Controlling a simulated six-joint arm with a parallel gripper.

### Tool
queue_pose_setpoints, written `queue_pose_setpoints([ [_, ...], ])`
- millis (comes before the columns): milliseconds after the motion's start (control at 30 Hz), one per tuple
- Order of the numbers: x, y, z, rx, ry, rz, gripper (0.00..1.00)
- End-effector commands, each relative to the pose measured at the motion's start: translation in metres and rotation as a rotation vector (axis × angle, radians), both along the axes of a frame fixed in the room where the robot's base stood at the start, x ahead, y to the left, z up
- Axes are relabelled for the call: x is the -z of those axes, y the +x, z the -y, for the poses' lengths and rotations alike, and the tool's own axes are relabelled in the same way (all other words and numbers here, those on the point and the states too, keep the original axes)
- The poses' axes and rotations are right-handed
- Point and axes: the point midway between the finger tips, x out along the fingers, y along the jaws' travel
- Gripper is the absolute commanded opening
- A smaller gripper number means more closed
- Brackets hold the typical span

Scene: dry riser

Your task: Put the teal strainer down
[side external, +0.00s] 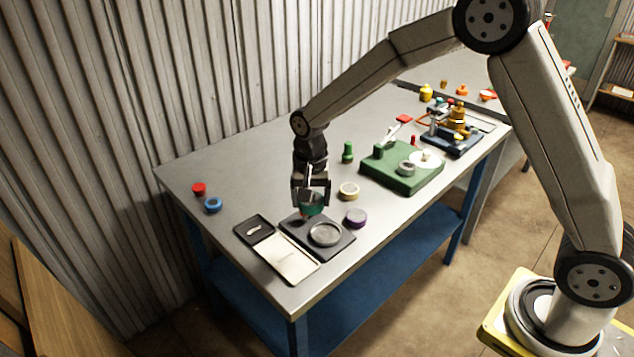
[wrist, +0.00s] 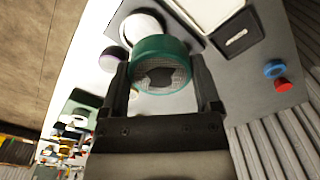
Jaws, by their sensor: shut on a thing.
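The teal strainer (side external: 313,210) is a short ring with a grey mesh across it; the mesh shows clearly in the wrist view (wrist: 162,70). My gripper (side external: 311,203) is shut on the strainer, one finger on each side of its rim. In the side view the strainer is at the back part of a dark square plate (side external: 343,248), behind a round grey dish (side external: 325,234) on that plate. I cannot tell whether the strainer touches the plate or hangs just above it. The fingers hide part of its rim.
A small black tray (side external: 268,236) and a cream panel (side external: 288,262) lie left of the plate. A purple ring (side external: 356,218) and a yellow ring (side external: 349,191) stand right. A blue ring (side external: 213,205) and red piece (side external: 199,189) lie left. A green base (side external: 402,181) stands farther right.

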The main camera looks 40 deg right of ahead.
Motion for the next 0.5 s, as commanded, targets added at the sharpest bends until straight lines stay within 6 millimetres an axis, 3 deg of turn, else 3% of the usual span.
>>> queue_pose_setpoints([
  [100,0.000,0.006,-0.023,-0.056,0.000,0.000,0.10],
  [200,0.000,0.008,-0.034,-0.081,0.000,0.000,0.10],
  [500,0.000,0.011,-0.039,-0.094,0.000,0.000,0.10],
])
